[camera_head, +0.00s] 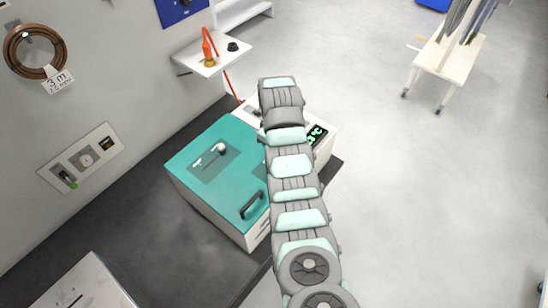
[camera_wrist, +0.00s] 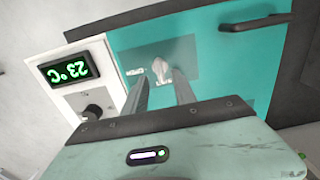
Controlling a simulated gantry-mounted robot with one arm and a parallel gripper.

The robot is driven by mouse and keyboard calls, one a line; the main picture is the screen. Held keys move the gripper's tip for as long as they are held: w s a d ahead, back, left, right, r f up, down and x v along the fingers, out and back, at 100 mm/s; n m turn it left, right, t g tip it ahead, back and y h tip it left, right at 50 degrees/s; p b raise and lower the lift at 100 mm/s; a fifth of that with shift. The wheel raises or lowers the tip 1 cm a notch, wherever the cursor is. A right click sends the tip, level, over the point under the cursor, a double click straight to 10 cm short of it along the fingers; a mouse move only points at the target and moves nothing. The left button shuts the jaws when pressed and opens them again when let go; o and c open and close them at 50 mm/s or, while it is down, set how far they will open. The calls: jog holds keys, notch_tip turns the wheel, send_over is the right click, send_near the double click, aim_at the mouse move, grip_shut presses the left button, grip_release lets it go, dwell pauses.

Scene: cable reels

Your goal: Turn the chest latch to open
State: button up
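The chest has a teal lid (camera_head: 222,197) and white sides. Its white latch (camera_head: 220,148) sits on a darker teal panel, beside small white lettering. In the wrist view the latch (camera_wrist: 160,63) shows just beyond my gripper (camera_wrist: 162,80), with the lettering (camera_wrist: 134,72) to its left, upside down. My two grey fingers are apart, with a gap between them that points at the latch. Nothing is seen held. I cannot tell whether a finger touches the latch. In the head view my arm hides the gripper and part of the lid.
A dark handle (camera_head: 251,205) rises from the lid's front. A white unit with a green display (camera_head: 317,135) and a black knob (camera_wrist: 92,112) stands beside the chest. A shelf (camera_head: 212,56) holds an orange item. A white cart (camera_head: 449,57) stands on open floor.

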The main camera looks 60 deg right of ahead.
jog(key=shift+f+p, duration=0.35)
jog(key=shift+f, duration=1.6)
grip_shut()
